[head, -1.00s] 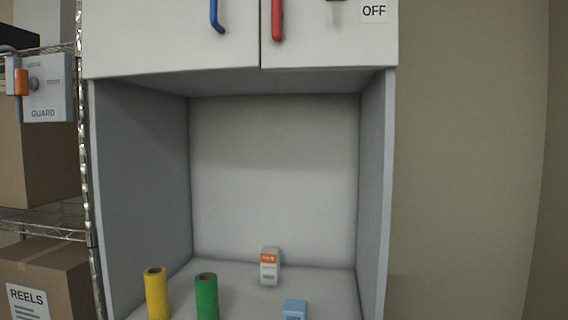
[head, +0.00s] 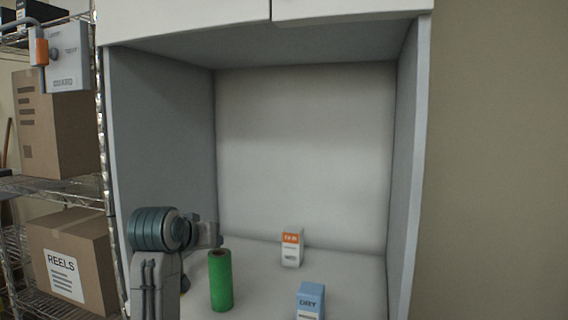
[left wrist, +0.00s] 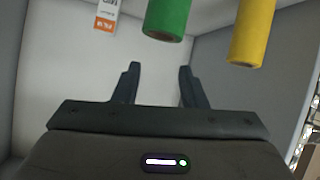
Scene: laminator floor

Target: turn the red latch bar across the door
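The red latch bar is not in view now; only the bottom edges of the white doors (head: 190,15) show at the top of the head view. My left arm comes up at the lower left of the head view, in front of the open bay. In the left wrist view my left gripper (left wrist: 157,85) is open, its two dark fingers apart with nothing between them. A green roll (left wrist: 167,18) and a yellow roll (left wrist: 252,32) are beyond its fingertips. My right gripper is not in view.
In the bay stand the green roll (head: 220,280), an orange-and-white box (head: 291,248) and a blue box (head: 310,300). A grey guard box (head: 68,58) with an orange part hangs at the left, by a wire shelf with cartons (head: 70,262). The bay's upper space is clear.

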